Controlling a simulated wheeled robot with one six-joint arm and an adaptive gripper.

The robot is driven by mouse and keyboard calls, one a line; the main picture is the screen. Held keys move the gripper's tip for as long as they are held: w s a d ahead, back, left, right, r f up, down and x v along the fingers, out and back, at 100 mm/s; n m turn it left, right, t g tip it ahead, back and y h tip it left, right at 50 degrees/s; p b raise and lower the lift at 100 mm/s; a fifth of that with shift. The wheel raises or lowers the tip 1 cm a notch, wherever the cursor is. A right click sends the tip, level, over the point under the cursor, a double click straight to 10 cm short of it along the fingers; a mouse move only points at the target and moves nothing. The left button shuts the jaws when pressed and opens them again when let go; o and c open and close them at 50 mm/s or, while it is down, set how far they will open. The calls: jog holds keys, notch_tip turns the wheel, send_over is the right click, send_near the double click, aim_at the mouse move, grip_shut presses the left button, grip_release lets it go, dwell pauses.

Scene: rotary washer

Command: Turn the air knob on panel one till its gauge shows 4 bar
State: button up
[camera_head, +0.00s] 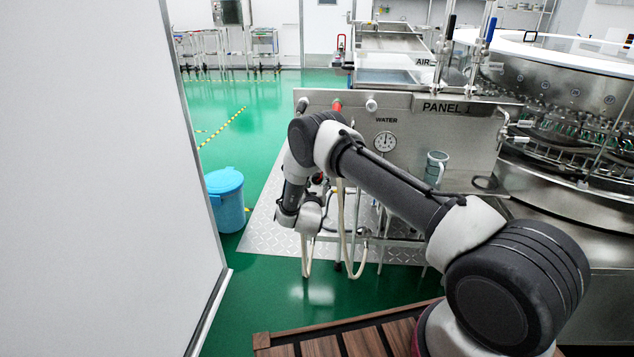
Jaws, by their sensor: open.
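Panel one is a steel panel (462,150) with a "PANEL 1" label (446,107). Along its upper edge sit a dark knob (303,104), a red knob (337,105) and a pale metal knob (371,105). I cannot tell which is the air knob. A round white gauge (385,143) sits below the word "WATER"; its reading is too small to tell. No air gauge shows on this panel; my arm covers part of its left side. My arm reaches to the panel's front left, its wrist low and bent. I cannot make out my gripper's fingers behind the wrist.
Pale hoses (357,235) hang below the panel. A metal mug (436,167) is at its right side. The rotary washer (570,195) fills the right. A blue bin (226,200) stands left on green floor. A white wall (90,180) blocks the near left.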

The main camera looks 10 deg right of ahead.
jog(key=v, duration=1.1)
jog(key=shift+s, duration=0.2)
